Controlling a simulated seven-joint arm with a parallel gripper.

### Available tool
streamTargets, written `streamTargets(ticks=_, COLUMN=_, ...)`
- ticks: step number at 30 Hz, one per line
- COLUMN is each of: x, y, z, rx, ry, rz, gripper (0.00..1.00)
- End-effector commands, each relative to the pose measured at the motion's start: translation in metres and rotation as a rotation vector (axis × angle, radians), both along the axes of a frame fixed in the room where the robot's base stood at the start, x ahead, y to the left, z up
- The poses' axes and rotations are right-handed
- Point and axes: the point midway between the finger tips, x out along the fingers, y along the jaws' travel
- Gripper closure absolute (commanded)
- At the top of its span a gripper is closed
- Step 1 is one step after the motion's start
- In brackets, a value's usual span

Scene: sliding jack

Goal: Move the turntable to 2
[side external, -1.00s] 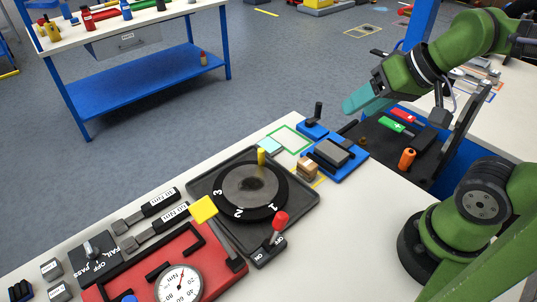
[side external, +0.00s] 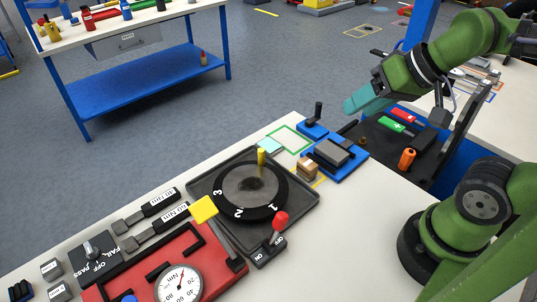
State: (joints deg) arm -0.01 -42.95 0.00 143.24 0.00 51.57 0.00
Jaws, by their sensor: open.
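The turntable (side external: 248,186) is a dark round disc on a square dark base (side external: 222,166) on the white workbench. A yellow peg (side external: 262,157) stands upright at its far edge. White numbers 1, 2 and 3 show along its near and left edge, with 2 at the near left. My gripper (side external: 352,107), with teal fingers, is up at the right, above the back of the bench. It is well apart from the turntable and holds nothing that I can see. The gap between its fingers is hard to make out from this side.
A red-knobbed ON/OFF lever (side external: 280,220) stands close at the turntable's near right. A red fixture with a dial gauge (side external: 180,283) and a yellow-topped lever (side external: 204,209) is at the near left. A blue sliding fixture (side external: 334,156) and a small brown box (side external: 307,168) lie between turntable and arm.

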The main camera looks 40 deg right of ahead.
Motion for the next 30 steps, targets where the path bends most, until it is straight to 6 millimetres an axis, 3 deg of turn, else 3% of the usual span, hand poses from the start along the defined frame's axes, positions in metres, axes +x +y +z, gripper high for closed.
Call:
streamTargets(ticks=5, x=0.008, y=0.004, z=-0.013, rx=-0.009, ry=0.068, rz=0.018, gripper=0.56)
streamTargets(ticks=8, x=0.029, y=0.011, z=-0.016, rx=-0.052, ry=0.129, rz=0.068, gripper=0.56)
streamTargets(ticks=11, x=0.056, y=0.021, z=-0.017, rx=-0.156, ry=0.193, rz=0.223, gripper=0.56)
streamTargets(ticks=17, x=0.113, y=0.048, z=-0.028, rx=-0.395, ry=0.287, rz=0.717, gripper=0.56)
streamTargets(ticks=21, x=0.151, y=0.069, z=-0.041, rx=-0.538, ry=0.312, rz=1.147, gripper=0.56)
streamTargets(ticks=26, x=0.184, y=0.084, z=-0.048, rx=-0.655, ry=0.278, rz=1.601, gripper=0.56)
streamTargets(ticks=30, x=0.197, y=0.087, z=-0.038, rx=-0.735, ry=0.216, rz=1.881, gripper=0.56)
